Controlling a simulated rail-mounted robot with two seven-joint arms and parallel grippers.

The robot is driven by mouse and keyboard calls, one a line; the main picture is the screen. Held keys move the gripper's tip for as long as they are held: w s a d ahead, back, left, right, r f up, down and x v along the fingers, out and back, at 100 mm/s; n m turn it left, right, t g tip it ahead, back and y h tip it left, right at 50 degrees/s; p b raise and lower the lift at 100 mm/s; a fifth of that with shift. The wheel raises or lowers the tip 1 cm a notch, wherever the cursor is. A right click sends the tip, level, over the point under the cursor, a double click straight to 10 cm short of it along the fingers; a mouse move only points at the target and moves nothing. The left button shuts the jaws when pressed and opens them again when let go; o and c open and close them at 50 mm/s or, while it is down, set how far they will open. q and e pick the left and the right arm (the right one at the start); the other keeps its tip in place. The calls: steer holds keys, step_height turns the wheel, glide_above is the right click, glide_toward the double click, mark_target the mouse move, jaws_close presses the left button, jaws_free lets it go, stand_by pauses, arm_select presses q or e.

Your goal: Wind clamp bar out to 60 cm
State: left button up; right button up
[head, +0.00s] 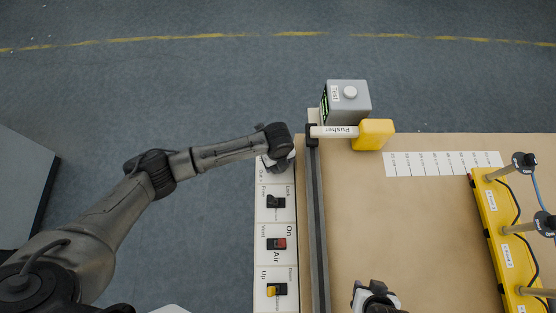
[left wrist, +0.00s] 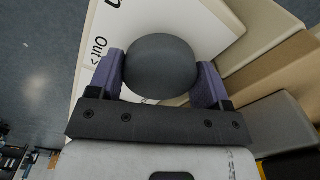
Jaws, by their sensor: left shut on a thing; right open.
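The yellow clamp bar (head: 497,240) lies along the right of the tan table, with several posts on it. Its far end is near the right end of a white printed scale (head: 440,163), whose numbers are too small to read. My left gripper (left wrist: 160,80) is shut on a dark grey round knob (left wrist: 160,62), one finger on each side. The knob stands on the white panel, beside the word "Out". In the head view my left wrist hides the knob and fingertips. My right gripper (head: 375,286) is open at the bottom edge, over the table.
The white control panel (head: 262,222) has Lock/Free, Air and Up/Down switches. A dark rail (head: 318,220) runs along the table's left edge. A yellow pusher block (head: 373,134) and a grey box with a round button (head: 348,98) stand at the back left. The table's middle is clear.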

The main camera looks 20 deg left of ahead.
arm_select(q)
steer(key=shift+r+n+p, duration=0.2)
steer(key=shift+n+p, duration=0.2)
steer(key=shift+p, duration=0.2)
arm_select(e)
steer(key=shift+a+r, duration=0.1)
steer(key=shift+r, duration=0.6)
arm_select(q)
steer(key=n+p, duration=0.5)
steer(key=p, duration=0.2)
steer(key=shift+r+n, duration=0.1)
steer(key=shift+n, duration=0.3)
steer(key=n+p, duration=0.2)
steer(key=shift+n, duration=0.4)
steer(key=n+p, duration=0.3)
steer(key=n, duration=0.2)
steer(key=shift+d+p, duration=0.1)
steer(key=shift+p, duration=0.25)
steer(key=n+p, duration=0.2)
steer(key=n, duration=0.2)
steer(key=shift+f, duration=0.2)
steer(key=shift+n, duration=0.5)
arm_select(e)
step_height(320, 180, up, 15)
arm_select(q)
steer(key=o, duration=0.6)
